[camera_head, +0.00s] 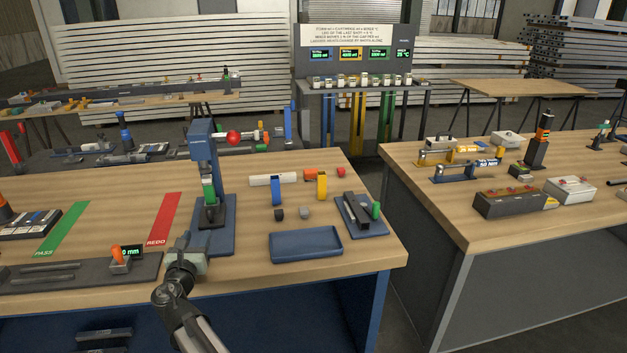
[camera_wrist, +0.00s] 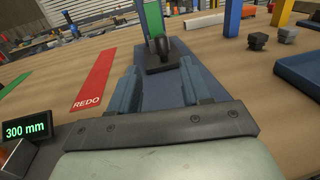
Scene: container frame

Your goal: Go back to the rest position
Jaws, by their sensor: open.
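My gripper (camera_head: 186,243) is over the front edge of the wooden workbench (camera_head: 100,215), at the foot of a blue press (camera_head: 203,165). In the wrist view my gripper (camera_wrist: 158,82) has its two blue fingers apart with nothing between them. The press base (camera_wrist: 165,100) lies below and beyond the fingers. A dark block with a green part (camera_wrist: 155,22) stands on that base, ahead of the fingertips and apart from them. The press has a red ball knob (camera_head: 233,138) on its right side. My arm reaches in from the bottom of the head view.
A blue tray (camera_head: 305,244) lies right of the press, with small dark and grey blocks behind it. A red REDO strip (camera_head: 164,219) and green PASS strip (camera_head: 61,229) lie left. A gauge with a display (camera_head: 130,251) stands left of my gripper. A second bench (camera_head: 450,215) stands right.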

